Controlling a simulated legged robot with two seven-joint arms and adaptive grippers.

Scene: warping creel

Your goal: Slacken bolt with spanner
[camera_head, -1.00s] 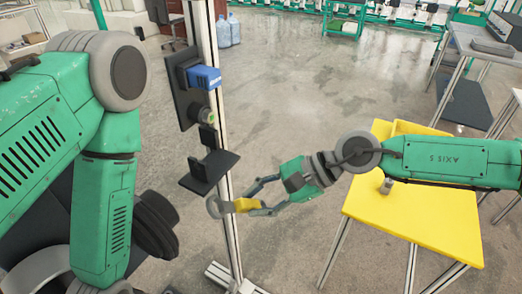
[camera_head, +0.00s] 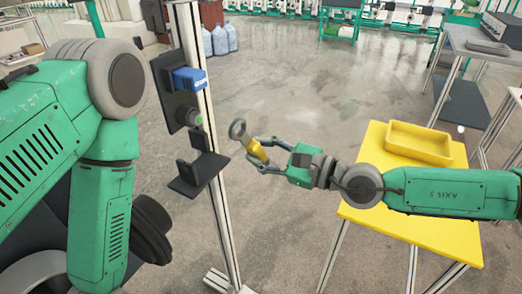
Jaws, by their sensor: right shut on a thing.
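My right gripper (camera_head: 266,154) is shut on the yellow handle of a spanner (camera_head: 257,149). The spanner's grey ring-shaped head (camera_head: 238,130) points up and left, in the air to the right of the upright post. The bolt (camera_head: 198,121) shows as a small greenish round part on the black plate (camera_head: 174,95), below a blue block (camera_head: 189,79). The spanner head is apart from it, a short way to the right in the picture. My left arm fills the left side; its gripper is not in view.
A black bracket shelf (camera_head: 200,172) juts out below the bolt. The metal post (camera_head: 207,130) stands behind it. A yellow table (camera_head: 430,221) with a yellow tray (camera_head: 419,141) stands at the right. Grey tables are further right. The floor beyond is open.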

